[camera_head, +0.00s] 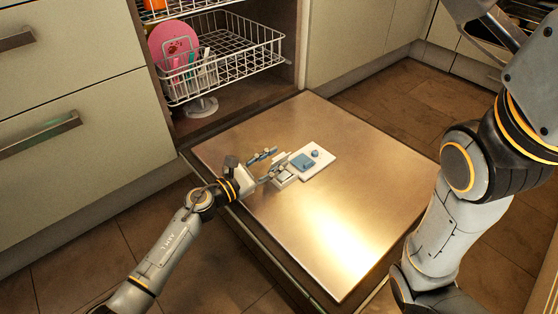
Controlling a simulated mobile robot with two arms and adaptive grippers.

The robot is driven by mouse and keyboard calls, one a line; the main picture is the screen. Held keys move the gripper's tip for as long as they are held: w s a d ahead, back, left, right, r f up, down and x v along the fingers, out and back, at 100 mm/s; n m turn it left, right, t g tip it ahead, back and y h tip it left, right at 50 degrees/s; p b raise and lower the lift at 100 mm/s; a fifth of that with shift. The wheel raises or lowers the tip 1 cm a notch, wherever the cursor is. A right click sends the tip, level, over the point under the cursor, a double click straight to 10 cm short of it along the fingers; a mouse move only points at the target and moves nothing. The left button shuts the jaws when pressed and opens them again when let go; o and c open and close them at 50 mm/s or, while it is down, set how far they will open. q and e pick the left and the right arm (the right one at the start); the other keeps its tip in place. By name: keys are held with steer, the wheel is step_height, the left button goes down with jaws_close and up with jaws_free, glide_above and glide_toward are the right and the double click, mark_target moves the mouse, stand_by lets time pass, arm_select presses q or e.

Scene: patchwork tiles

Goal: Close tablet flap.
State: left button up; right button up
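The tablet dispenser (325,160) is a small white plate set in the inner face of the open dishwasher door. It has a blue-grey square part (302,162) and a small round blue cap (315,153). My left gripper (282,172) is low over the door, close against the left side of the dispenser. I cannot tell if it touches it. A small blue-grey bar (262,155) shows beside the gripper; I cannot tell if it is the flap or a finger. The finger gap is too small to make out. My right gripper is out of view.
The dishwasher door (345,235) lies lowered, with a bare, shiny inner face. Behind it a white wire rack (225,62) holds a pink plate (172,42) and other items. Drawers with handles (40,135) stand at left. My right arm fills the right side.

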arm_select(q)
steer(key=shift+x, duration=1.05)
